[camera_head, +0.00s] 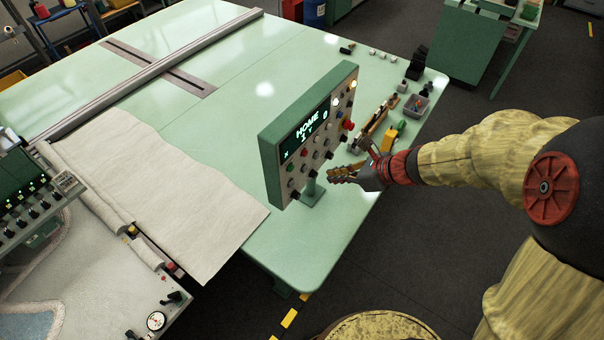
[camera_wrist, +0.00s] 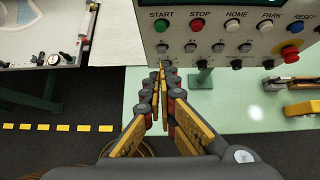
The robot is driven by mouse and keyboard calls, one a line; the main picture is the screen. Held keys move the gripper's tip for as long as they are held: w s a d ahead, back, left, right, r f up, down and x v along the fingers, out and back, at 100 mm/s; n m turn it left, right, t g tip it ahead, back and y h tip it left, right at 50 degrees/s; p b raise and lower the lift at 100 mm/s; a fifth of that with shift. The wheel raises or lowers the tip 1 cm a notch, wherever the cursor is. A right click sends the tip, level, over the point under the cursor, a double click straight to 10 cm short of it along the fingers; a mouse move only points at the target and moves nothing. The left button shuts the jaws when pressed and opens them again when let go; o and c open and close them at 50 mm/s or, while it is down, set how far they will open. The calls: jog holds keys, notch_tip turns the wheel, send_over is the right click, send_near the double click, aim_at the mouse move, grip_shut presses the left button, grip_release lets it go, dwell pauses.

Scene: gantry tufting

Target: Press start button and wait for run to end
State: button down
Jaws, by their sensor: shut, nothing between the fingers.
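The control panel (camera_head: 308,135) is a green box on a short post, and its lit display (camera_head: 306,133) reads HOME on its top line. In the wrist view the panel (camera_wrist: 142,35) fills the upper right. The green button under the START label (camera_wrist: 161,26) is at the left of its top row, beside the red button under STOP (camera_wrist: 197,25). My gripper (camera_head: 332,178) is shut and empty, to the right of the panel's lower part in the head view. In the wrist view its fingertips (camera_wrist: 166,68) appear just below the START column, not covering the green button. The exact gap to the panel is unclear.
A large red knob (camera_wrist: 290,54) sits at the panel's right. The panel stands on a pale green table (camera_head: 330,225) near its corner. White cloth (camera_head: 180,190) lies left.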

aim_at(291, 168)
jog(key=shift+a+f, duration=0.1)
jog(key=w+a+r+p+x, duration=0.1)
jog(key=r+x, duration=0.1)
jog(key=x, duration=1)
jog(key=shift+w+a+f, duration=0.2)
jog(key=shift+w+a, duration=0.05)
jog(key=shift+a, duration=0.2)
